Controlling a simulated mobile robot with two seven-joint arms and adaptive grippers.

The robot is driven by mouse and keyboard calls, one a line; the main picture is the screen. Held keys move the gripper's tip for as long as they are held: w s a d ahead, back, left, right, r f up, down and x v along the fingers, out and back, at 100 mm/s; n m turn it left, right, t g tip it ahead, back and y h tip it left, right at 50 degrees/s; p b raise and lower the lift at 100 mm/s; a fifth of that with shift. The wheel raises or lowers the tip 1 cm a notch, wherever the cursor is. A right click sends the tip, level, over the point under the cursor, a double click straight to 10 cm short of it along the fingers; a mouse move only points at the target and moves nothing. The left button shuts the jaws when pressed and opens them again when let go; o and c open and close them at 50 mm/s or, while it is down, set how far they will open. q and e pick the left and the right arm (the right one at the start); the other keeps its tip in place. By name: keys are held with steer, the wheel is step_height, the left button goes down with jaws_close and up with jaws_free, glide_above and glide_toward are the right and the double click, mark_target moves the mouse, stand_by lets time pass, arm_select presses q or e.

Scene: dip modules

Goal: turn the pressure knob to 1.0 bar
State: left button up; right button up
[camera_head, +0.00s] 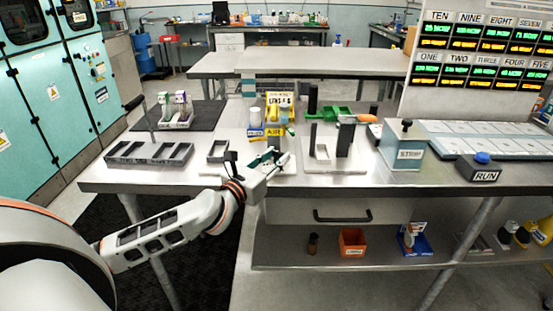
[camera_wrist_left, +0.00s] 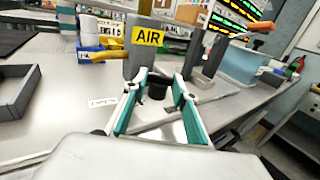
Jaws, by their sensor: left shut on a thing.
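The black pressure knob (camera_wrist_left: 157,90) is on the front of a grey post with a yellow AIR label (camera_wrist_left: 148,37). The AIR label also shows in the head view (camera_head: 273,132). My left gripper (camera_head: 270,160) is at the front of this post, near the table's front edge. I cannot read any scale, pointer or pressure value. In the head view the knob is hidden or too small to tell. My right gripper is in neither view.
A small grey open tray (camera_head: 217,151) and a longer dark tray (camera_head: 148,153) are to the left. A light plate with upright grey blocks (camera_head: 320,143) is close on the right. A STAMP box (camera_head: 402,150) and a blue RUN button (camera_head: 482,158) are farther right.

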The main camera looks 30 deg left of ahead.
arm_select(q)
steer(key=shift+m+h, duration=0.4)
steer(key=shift+h, duration=0.2)
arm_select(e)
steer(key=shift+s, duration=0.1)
